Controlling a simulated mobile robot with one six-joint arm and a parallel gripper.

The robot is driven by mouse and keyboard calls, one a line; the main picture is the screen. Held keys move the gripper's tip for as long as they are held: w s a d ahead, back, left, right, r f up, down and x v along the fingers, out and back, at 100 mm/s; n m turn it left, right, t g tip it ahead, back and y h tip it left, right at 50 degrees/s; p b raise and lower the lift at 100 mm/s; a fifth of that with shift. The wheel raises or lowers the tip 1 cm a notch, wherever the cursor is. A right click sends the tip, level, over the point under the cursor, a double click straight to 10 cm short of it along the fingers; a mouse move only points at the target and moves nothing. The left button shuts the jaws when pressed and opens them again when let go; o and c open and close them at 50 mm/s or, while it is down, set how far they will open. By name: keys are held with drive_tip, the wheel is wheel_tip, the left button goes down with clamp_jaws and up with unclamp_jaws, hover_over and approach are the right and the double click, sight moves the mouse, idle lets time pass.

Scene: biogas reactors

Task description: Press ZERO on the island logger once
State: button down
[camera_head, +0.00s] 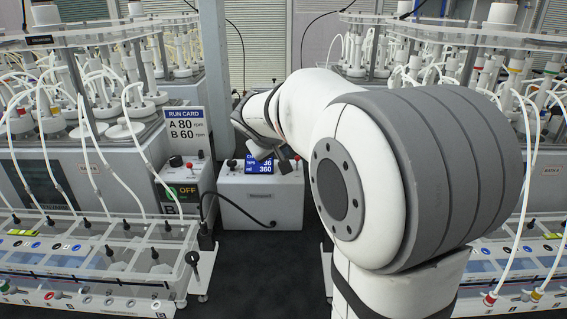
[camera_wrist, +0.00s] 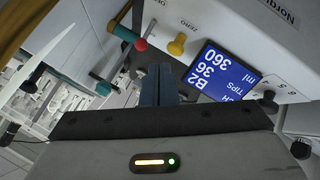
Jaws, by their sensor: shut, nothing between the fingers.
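The island logger (camera_head: 261,203) is a pale box with a blue display, standing on the floor between the reactor rows. In the wrist view the logger (camera_wrist: 250,40) appears tilted, with its display (camera_wrist: 222,73) reading B2, 36 and 360. A yellow button (camera_wrist: 178,45) stands out beside the display, near a small label that reads ZERO. My gripper (camera_wrist: 158,72) is shut and empty, its fingertips a little below the yellow button in the picture. A gap shows between them; contact is not visible. In the head view my wrist hangs over the logger's top and partly hides it.
Tubed reactors and clear water trays (camera_head: 95,262) line both sides. A red-tipped part (camera_wrist: 141,45) lies near the fingertips. Dark floor is clear in front.

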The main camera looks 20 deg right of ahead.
drive_tip(key=shift+f, duration=0.1)
idle(0.6)
drive_tip(key=shift+f+b, duration=0.35)
drive_tip(key=shift+b, duration=0.3)
drive_tip(key=shift+f+b, duration=0.85)
idle(0.6)
drive_tip(key=shift+r, duration=0.15)
idle(0.3)
drive_tip(key=shift+r+p, duration=0.85)
drive_tip(key=shift+r, duration=0.25)
wheel_tip(320, 180, up, 5)
drive_tip(key=p, duration=0.3)
drive_tip(key=shift+s, duration=0.15)
idle(0.5)
